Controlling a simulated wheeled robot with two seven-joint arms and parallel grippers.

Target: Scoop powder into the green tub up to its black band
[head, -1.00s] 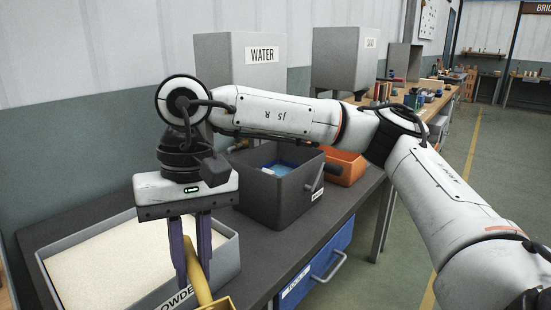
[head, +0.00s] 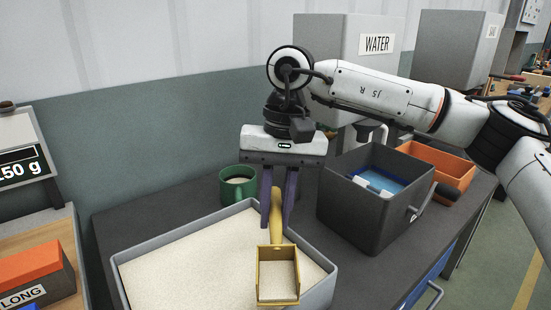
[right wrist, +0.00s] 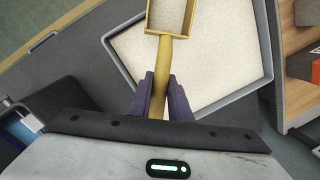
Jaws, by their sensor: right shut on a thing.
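My right gripper (head: 278,221) is shut on the handle of a yellow scoop (head: 277,258), whose square pan holds pale powder over the near part of the powder tray. The scoop also shows in the right wrist view (right wrist: 167,60), its handle between the purple fingers (right wrist: 160,80). The grey tray (head: 150,250) is filled with powder. The green tub (head: 224,187) stands on the bench behind the tray, with pale powder visible inside; its black band cannot be made out. My left gripper is not in view.
A dark grey bin (head: 360,212) with blue contents stands right of the tray, an orange bin (head: 448,168) beyond it. Grey WATER box (head: 335,60) is at the back. A scale display (head: 20,168) and an orange-topped block labelled LONG (head: 35,265) are at left.

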